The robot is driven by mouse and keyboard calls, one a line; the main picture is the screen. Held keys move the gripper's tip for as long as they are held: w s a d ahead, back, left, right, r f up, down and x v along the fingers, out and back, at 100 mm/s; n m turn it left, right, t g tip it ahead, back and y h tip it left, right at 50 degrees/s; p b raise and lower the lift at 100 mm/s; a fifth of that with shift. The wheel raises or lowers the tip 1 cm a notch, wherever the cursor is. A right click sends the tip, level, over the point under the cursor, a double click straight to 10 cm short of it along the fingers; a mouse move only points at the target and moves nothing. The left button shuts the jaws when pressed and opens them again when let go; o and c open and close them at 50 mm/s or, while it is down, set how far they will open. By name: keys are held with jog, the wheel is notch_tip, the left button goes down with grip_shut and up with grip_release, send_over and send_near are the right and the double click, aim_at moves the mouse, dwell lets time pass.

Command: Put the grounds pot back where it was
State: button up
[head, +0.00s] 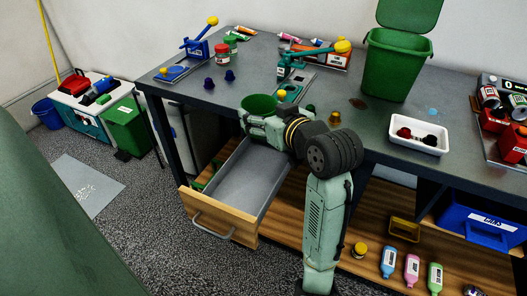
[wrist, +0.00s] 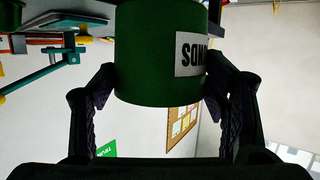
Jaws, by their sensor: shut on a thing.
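The grounds pot is a green cylinder (wrist: 145,60) with a white label, of which the letters "NDS" show, inverted, in the wrist view. My gripper (wrist: 158,95) is shut on the pot, with one dark finger on each side. In the head view the pot's green rim (head: 259,104) shows just beyond my gripper (head: 250,118), near the front edge of the grey worktop (head: 330,108). My gripper and arm hide most of the pot there. I cannot tell whether it touches the worktop.
A drawer (head: 225,192) stands open below the worktop. A blue press (head: 197,48), a teal press (head: 290,65), two dark pods (head: 220,79), a large green bin (head: 395,65) and a white tray (head: 418,135) stand on top. Bottles (head: 411,268) stand on the lower shelf.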

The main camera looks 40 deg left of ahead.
jog(key=f, duration=1.3)
jog(key=shift+s+a+f, duration=0.15)
jog(key=shift+s+f, duration=0.1)
jog(key=shift+f, duration=0.2)
jog(key=shift+w+a+p, duration=0.1)
jog(key=shift+w+p, duration=0.2)
jog(key=shift+w, duration=0.15)
jog(key=w, duration=0.1)
jog(key=w+p, duration=0.1)
jog(key=w, duration=0.1)
jog(key=shift+a+f+p, duration=0.3)
jog(key=shift+a, duration=0.1)
jog(key=shift+f, duration=0.35)
jog(key=shift+f, duration=0.15)
jog(key=o, duration=1.2)
jog(key=shift+o, duration=0.2)
